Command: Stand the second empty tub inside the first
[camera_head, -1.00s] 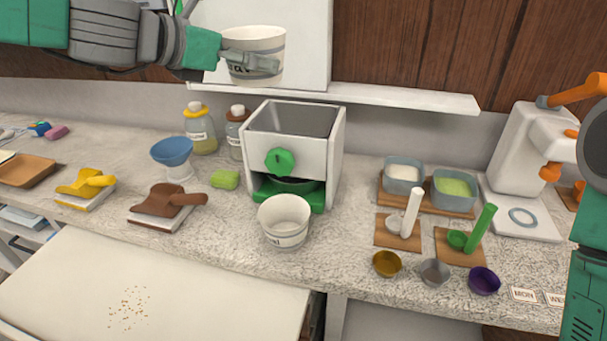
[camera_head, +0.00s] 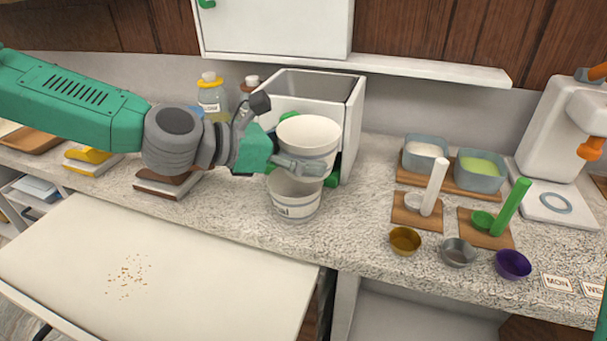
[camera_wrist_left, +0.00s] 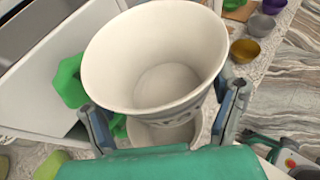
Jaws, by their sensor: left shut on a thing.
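The second tub (camera_head: 308,137), white with a grey band and empty, is held upright in my left gripper (camera_head: 300,166). It also shows large in the left wrist view (camera_wrist_left: 158,62), with a finger on each side of it. The first tub (camera_head: 296,205), white with dark lettering, stands on the counter right below. The held tub is over the first tub's mouth and covers part of its rim. The first tub's inside (camera_wrist_left: 165,133) shows below the held one in the left wrist view. I cannot tell whether the held tub's base is inside it. My right gripper is not in view.
A white box machine (camera_head: 350,130) with green parts stands right behind the tubs. Small bowls, brown (camera_head: 405,240), grey (camera_head: 458,252) and purple (camera_head: 513,264), sit to the right. A pale open surface (camera_head: 200,260) with crumbs lies in front. Counter around the first tub's right is clear.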

